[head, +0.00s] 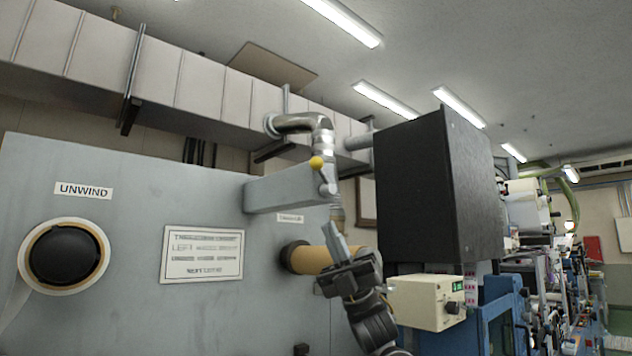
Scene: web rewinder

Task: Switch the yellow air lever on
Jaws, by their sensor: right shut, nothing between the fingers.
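The air lever shows as a yellow ball (316,162) beside a shiny metal pipe fitting, above the end of a grey box-shaped arm (290,190) that sticks out from the machine panel. The lever's shaft is too small to make out clearly. My right gripper (333,226) comes up from below, fingers pointing upward and shut with nothing in them. In the picture it is below the yellow ball and apart from it; the depth between them is hard to tell. My left gripper is not in view.
A grey panel (130,230) with an UNWIND label and a black-centred roll hub (66,254) fills the left. A tan roll core (309,259) is just left of my right gripper. A large black box (428,190) and a cream control box (426,303) stand to the right.

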